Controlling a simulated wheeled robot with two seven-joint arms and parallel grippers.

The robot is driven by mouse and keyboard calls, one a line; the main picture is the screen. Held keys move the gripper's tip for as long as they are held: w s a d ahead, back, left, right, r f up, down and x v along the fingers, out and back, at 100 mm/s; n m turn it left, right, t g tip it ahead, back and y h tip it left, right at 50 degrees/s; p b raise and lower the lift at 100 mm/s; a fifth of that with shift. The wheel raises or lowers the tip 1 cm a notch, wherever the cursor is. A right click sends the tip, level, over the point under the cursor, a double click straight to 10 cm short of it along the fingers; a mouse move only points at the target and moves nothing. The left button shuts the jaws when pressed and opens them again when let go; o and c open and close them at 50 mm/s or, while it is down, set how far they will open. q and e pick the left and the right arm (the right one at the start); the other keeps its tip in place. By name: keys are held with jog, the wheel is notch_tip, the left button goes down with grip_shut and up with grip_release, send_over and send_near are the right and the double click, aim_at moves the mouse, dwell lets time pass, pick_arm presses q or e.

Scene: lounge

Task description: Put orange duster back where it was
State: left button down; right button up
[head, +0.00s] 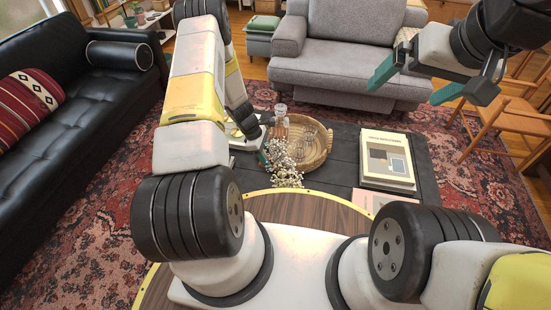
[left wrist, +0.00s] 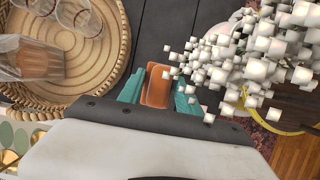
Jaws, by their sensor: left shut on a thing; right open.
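My left gripper (head: 263,157) is low over the dark coffee table, beside the woven tray, and mostly hidden by my own arm in the head view. In the left wrist view its teal fingers are shut on the orange duster (left wrist: 157,86), of which only a short orange part shows. A cluster of small white blossom-like pieces (left wrist: 245,58) lies right beside the orange part; I cannot tell whether it is joined to it. The cluster also shows in the head view (head: 280,166). My right gripper (head: 416,84) is open and empty, raised at the upper right.
The coffee table (head: 338,172) bears a round woven tray (head: 318,158) with glassware (head: 281,122), and a stack of books (head: 386,160) at right. A black sofa (head: 70,130) and grey armchair (head: 345,68) stand around.

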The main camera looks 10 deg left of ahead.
aim_at(269, 186)
pick_arm(q)
notch_tip(269, 186, down, 15)
jog(key=shift+f, duration=0.1)
dwell(0.6)
jog(key=c, duration=0.8)
grip_release()
jog(key=shift+f, duration=0.1)
